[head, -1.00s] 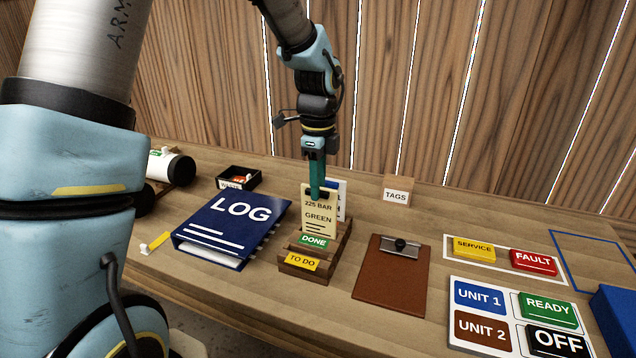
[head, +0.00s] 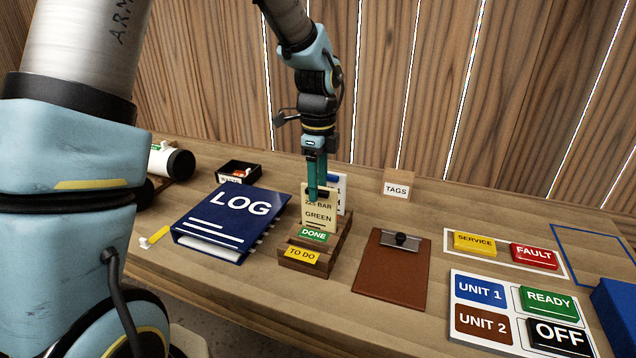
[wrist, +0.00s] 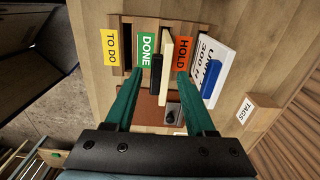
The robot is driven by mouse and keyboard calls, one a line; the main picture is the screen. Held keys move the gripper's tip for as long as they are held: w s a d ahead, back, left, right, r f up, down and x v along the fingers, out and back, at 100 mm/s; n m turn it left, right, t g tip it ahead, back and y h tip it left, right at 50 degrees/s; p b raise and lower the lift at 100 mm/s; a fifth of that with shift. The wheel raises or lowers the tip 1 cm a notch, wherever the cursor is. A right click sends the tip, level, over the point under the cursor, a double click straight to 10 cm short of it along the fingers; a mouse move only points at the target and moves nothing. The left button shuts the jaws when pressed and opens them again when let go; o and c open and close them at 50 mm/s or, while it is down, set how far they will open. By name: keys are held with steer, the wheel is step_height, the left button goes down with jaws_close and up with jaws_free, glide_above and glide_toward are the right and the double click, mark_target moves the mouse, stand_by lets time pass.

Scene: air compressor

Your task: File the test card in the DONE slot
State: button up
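The cream test card (head: 319,214), marked 225 BAR GREEN, stands upright in the wooden rack (head: 343,240), just behind the green DONE label (head: 313,235). In the wrist view the card's top edge (wrist: 169,50) and its black grip tab (wrist: 155,76) lie between the DONE label (wrist: 147,50) and the orange HOLD label (wrist: 183,52). My gripper (head: 317,195) is at the card's top. In the wrist view its fingers (wrist: 158,78) are spread, one on each side of the card and tab, with gaps. The card's lower edge is hidden in the rack.
A white UNIT 1 card (wrist: 208,65) with a blue tab stands behind HOLD. The yellow TO DO label (head: 302,255) is at the front. A blue LOG binder (head: 232,222) lies left, a clipboard (head: 390,275) right, a TAGS box (head: 398,186) behind.

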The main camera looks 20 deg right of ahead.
steer(key=shift+o, duration=0.4)
steer(key=shift+r, duration=0.35)
step_height(320, 180, up, 10)
steer(key=b, duration=0.2)
steer(key=s+a+f+n, duration=0.1)
steer(key=a+f+n, duration=0.2)
steer(key=a+n, duration=0.5)
steer(key=s+a+f+n+t, duration=0.1)
steer(key=a+f+n, duration=0.3)
steer(key=a+n, duration=0.5)
steer(key=s+a+f+n, duration=0.2)
steer(key=a+n, duration=0.6)
steer(key=a, duration=0.5)
steer(key=shift+f+n+t, duration=0.3)
steer(key=shift+f, duration=0.5)
